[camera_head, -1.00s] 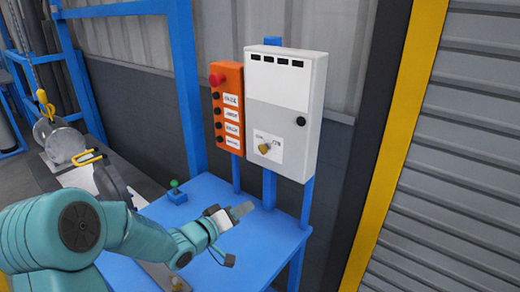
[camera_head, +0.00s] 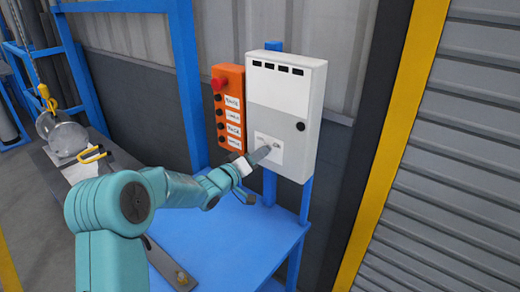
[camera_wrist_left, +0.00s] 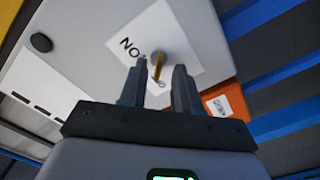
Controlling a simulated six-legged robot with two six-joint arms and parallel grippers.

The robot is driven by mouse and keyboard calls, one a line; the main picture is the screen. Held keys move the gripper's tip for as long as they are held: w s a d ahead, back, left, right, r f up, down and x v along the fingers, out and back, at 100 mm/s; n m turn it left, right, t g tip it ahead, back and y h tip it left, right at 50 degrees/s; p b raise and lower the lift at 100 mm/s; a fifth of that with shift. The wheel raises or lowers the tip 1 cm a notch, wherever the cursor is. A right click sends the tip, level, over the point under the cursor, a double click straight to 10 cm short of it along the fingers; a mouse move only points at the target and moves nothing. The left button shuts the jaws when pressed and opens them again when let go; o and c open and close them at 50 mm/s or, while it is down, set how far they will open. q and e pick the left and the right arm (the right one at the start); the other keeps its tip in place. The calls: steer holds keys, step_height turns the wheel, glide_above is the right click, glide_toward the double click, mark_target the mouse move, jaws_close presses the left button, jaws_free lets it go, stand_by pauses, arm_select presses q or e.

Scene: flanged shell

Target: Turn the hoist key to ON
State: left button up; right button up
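The hoist key is a small brass-coloured key (camera_wrist_left: 157,66) on a white label plate (camera_wrist_left: 150,40) of the grey-white control box (camera_head: 288,95). In the left wrist view it stands between and just beyond my left fingertips (camera_wrist_left: 158,75), which are apart. Lettering that looks like ON, upside down, shows beside it. In the head view my left gripper (camera_head: 258,157) reaches the label plate (camera_head: 276,147) and hides the key. I cannot tell whether a finger touches the key. My right gripper is not in view.
An orange button box (camera_head: 229,105) with a red button hangs just left of the control box. It also shows in the left wrist view (camera_wrist_left: 222,98). The blue table (camera_head: 225,235) lies below. A yellow post (camera_head: 392,150) and a shutter (camera_head: 460,150) stand right.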

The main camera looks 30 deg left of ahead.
arm_select(q)
steer(key=shift+w+d, duration=0.15)
steer(key=shift+w, duration=0.55)
jaws_close()
